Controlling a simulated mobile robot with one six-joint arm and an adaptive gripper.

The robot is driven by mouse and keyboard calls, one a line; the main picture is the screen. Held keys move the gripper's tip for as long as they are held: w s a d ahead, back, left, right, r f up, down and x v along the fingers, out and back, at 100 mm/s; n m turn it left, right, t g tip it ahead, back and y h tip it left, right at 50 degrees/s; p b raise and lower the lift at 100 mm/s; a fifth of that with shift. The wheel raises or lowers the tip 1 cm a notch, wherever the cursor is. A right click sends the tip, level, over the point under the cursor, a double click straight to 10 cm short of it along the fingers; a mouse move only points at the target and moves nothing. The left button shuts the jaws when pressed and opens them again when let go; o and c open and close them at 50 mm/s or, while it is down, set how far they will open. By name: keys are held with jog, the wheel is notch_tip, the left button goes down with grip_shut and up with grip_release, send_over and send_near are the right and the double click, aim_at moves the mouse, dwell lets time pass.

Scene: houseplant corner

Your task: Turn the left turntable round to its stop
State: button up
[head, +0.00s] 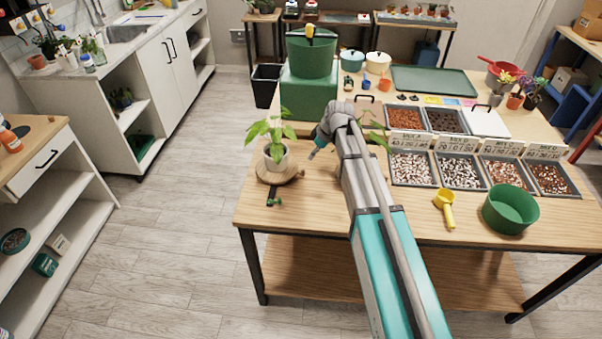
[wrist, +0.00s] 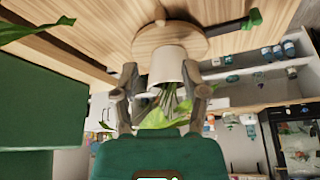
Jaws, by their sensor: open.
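The left turntable (head: 281,175) is a round wooden disc near the table's left front corner. It bears a white pot (head: 277,160) with a leafy plant (head: 269,132). A small green piece (head: 274,202) and a dark bar lie at its front edge. In the wrist view the turntable (wrist: 152,42), pot (wrist: 172,66) and green piece (wrist: 254,19) appear upside down. My gripper (head: 313,153) is open, just right of the pot and apart from it. In the wrist view the pot and leaves show between the fingers (wrist: 161,75). Nothing is held.
A green block (head: 308,96) with a green pot (head: 311,56) stands behind the turntable. Another plant (head: 376,130) is partly hidden by my arm. Trays of substrate (head: 411,168), a yellow scoop (head: 445,205) and a green bowl (head: 510,210) are to the right.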

aim_at(302, 170)
jog(key=shift+b+x, duration=5.2)
jog(key=shift+x, duration=0.75)
grip_shut()
jog(key=shift+w+a, duration=0.1)
jog(key=shift+a, duration=0.2)
jog(key=shift+d, duration=0.15)
